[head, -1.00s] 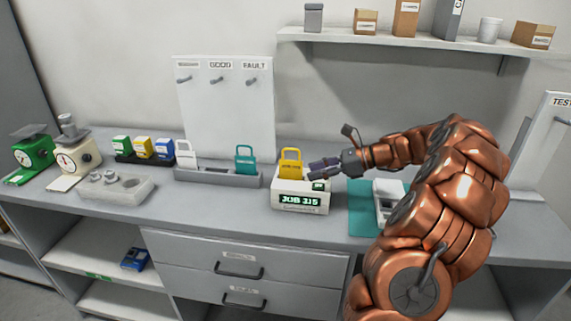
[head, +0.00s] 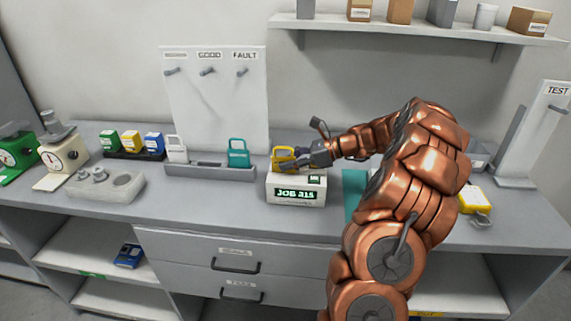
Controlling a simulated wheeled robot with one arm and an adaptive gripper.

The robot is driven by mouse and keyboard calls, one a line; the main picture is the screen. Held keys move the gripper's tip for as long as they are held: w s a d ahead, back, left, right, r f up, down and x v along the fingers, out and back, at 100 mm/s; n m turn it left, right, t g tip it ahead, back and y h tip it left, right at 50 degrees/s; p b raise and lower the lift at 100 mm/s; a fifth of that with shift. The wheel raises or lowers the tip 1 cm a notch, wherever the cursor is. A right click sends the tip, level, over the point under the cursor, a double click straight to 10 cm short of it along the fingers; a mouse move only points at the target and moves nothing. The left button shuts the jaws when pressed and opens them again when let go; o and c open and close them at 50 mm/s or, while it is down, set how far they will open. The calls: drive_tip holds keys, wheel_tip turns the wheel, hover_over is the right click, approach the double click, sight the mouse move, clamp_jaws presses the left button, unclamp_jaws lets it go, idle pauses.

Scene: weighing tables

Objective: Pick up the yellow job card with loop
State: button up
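The yellow job card with loop (head: 279,155) stands upright at the back of a white device (head: 297,200) whose green display reads "JOB 315". My gripper (head: 289,164) comes in from the right, and its fingers overlap the lower part of the card. The fingers hide part of the card's body. Whether they are closed on it, or only beside it, I cannot tell.
A grey rack (head: 214,172) left of the device holds a white card (head: 176,149) and a teal card (head: 238,152) with loops. A pegboard (head: 217,110) stands behind. A yellow-and-white item (head: 471,199) lies right of my arm. The counter front is clear.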

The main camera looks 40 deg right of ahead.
drive_tip(key=x, duration=0.2)
drive_tip(key=shift+w+a+f, duration=0.1)
drive_tip(key=shift+w+a, duration=0.15)
clamp_jaws()
